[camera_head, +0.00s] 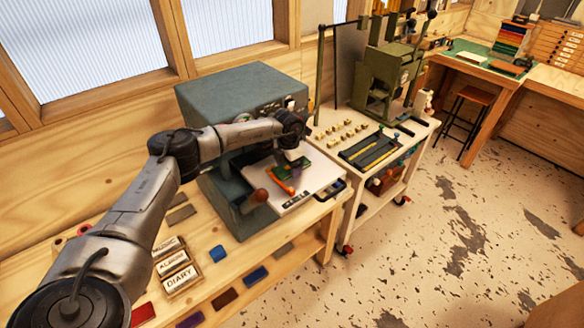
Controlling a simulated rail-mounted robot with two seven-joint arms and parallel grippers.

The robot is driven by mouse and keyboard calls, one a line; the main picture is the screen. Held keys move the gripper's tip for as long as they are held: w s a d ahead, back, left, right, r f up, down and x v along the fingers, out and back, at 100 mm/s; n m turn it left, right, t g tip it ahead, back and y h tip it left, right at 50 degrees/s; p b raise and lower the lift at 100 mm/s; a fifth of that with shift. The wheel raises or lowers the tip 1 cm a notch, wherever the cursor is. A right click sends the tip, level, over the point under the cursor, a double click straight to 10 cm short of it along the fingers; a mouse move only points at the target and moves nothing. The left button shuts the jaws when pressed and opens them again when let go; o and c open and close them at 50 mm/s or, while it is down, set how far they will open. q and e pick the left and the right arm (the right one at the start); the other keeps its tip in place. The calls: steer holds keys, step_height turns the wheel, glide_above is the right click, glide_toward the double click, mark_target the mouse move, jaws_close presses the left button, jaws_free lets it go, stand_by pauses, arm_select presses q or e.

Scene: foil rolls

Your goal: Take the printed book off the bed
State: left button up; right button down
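A grey-green press (235,95) stands on the wooden bench, and its pale bed (318,180) sticks out at the front. A small dark green book (284,173) lies on the bed, partly covered by my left gripper. My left gripper (293,163) reaches down over the book from above, at the bed's back part. Its fingers are small and dark here, so I cannot tell if they touch or hold the book. An orange strip (279,181) lies beside the book's left side. My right gripper is not in view.
Label blocks (179,276), one reading DIARY, and several coloured pieces lie on the bench in front. A white cart (375,153) with brass type and a black tray stands to the right. The floor is clear.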

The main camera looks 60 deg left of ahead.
arm_select(q)
steer(key=c, duration=0.7)
